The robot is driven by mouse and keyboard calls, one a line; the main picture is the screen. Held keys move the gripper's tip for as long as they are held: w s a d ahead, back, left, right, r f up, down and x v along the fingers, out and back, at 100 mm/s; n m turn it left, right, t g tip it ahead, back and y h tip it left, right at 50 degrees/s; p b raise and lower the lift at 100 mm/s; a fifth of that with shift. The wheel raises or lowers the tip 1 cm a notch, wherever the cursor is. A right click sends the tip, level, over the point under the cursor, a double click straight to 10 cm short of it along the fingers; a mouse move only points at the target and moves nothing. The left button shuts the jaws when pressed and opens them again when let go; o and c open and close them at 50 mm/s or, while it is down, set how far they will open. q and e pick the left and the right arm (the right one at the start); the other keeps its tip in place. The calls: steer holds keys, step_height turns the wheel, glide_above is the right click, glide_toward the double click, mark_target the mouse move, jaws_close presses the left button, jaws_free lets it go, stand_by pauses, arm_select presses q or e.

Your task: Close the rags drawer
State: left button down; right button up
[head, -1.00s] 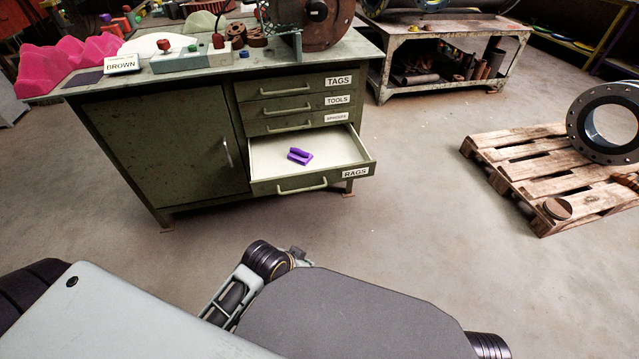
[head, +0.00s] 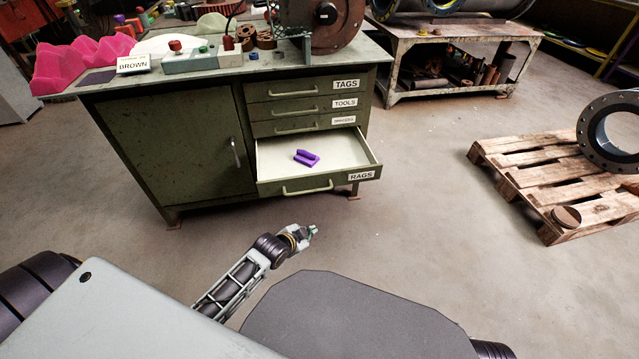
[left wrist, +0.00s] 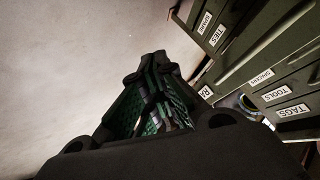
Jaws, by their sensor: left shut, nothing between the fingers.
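The rags drawer (head: 320,163) is the lowest drawer of a green metal cabinet, marked RAGS, and it stands pulled out. A purple object (head: 306,157) lies inside it. Its bar handle (head: 307,187) is on the front face. My left gripper (head: 312,230) is in front of and below the drawer, apart from it, over the floor. In the left wrist view its fingers (left wrist: 160,100) are together with nothing between them. Part of the RAGS label (left wrist: 205,92) shows there beside the gripper. My right gripper is not in view.
The green cabinet (head: 175,150) has a door with a handle and shut drawers marked TAGS and TOOLS above. A wooden pallet (head: 520,180) with a flanged pipe stands at the right. A metal workbench (head: 455,50) stands behind. The floor between is clear.

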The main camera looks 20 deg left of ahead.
arm_select(q)
steer(key=w+a+r+m+t+h, duration=0.1)
steer(key=w+r+m+t, duration=0.3)
steer(key=m, duration=0.7)
steer(key=shift+w+a+r+m+t+h, duration=0.35)
steer(key=shift+a+r+t, duration=0.65)
steer(key=shift+t, duration=0.9)
steer(key=shift+d+r, duration=0.2)
steer(key=shift+d, duration=0.05)
